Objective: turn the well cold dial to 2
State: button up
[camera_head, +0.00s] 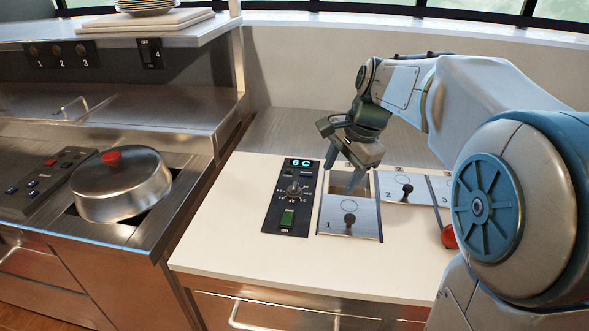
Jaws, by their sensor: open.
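The well cold dial (294,190) is a small round knob with a ring of markings on a black panel (272,222) set in the white counter. A lit display (300,162) above it appears to read "6 C". The dial's exact pointer setting is too small to read. My gripper (345,180) is open, to the right of the dial and above the back of the well behind lid 1. It is apart from the dial, and its fingers point down.
Metal lid 1 (348,222) with a black knob lies right of the panel, and lid 2 (405,190) lies further right. A red ball-shaped object (449,237) is partly hidden by my arm. A domed metal cover (122,185) stands on the left counter. The white counter's front (260,258) is clear.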

aim_at(294, 185)
jog(key=w+a+f+m+g+y+b, duration=0.1)
jog(key=w+a+m, duration=0.1)
jog(key=w+m, duration=0.35)
jog(key=w+a+f+m+y, duration=0.1)
jog(key=w+a+m, duration=0.15)
jog(key=w, duration=0.65)
jog(key=x, duration=0.9)
jog(key=b+x, duration=0.1)
jog(key=x, duration=0.3)
jog(key=shift+s+d+f, duration=0.2)
jog(key=shift+d+f, duration=0.15)
jog(key=c, duration=1)
